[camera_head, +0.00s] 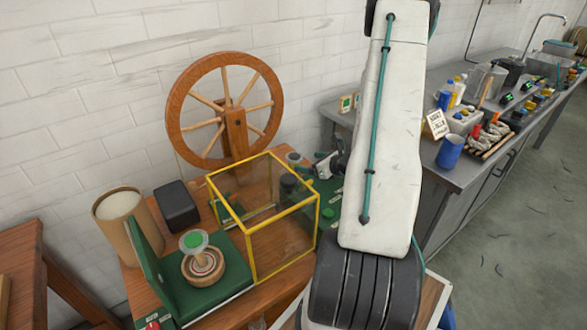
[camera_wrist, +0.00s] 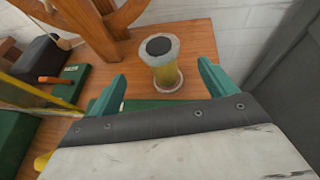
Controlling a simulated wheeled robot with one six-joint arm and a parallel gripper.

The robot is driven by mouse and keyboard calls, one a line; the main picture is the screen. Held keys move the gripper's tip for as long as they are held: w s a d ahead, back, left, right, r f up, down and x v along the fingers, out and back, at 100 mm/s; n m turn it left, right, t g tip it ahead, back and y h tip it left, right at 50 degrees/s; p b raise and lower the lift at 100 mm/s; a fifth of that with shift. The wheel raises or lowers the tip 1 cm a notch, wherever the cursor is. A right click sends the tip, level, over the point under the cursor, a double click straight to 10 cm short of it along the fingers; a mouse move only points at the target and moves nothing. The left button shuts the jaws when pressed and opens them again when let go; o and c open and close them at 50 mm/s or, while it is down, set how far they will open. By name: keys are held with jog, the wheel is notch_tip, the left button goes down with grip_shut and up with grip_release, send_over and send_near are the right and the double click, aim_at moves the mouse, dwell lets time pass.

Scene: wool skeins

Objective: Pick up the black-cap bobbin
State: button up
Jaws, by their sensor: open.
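The black-cap bobbin (camera_wrist: 163,75) stands upright on the wooden table in the wrist view. It has a pale flange on top with a black cap and a yellowish body. My gripper (camera_wrist: 161,70) is open, with one teal finger on each side of the bobbin's place in the picture. The bobbin appears just beyond the fingertips, and I see no contact. In the head view my arm hides most of my gripper, and I cannot clearly make out this bobbin there.
A yellow-edged clear box (camera_head: 262,215) stands on the table left of my arm. A large wooden wheel (camera_head: 226,160) stands behind it. A green-capped bobbin (camera_head: 195,241) sits on a round wooden piece at the left front. A grey counter (camera_head: 470,180) with many items runs along the right.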

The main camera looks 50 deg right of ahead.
aim_at(300, 160)
jog(key=x, duration=0.5)
jog(key=shift+w+d, duration=0.1)
jog(key=shift+w, duration=0.25)
jog(key=c, duration=1.1)
jog(key=shift+r, duration=0.15)
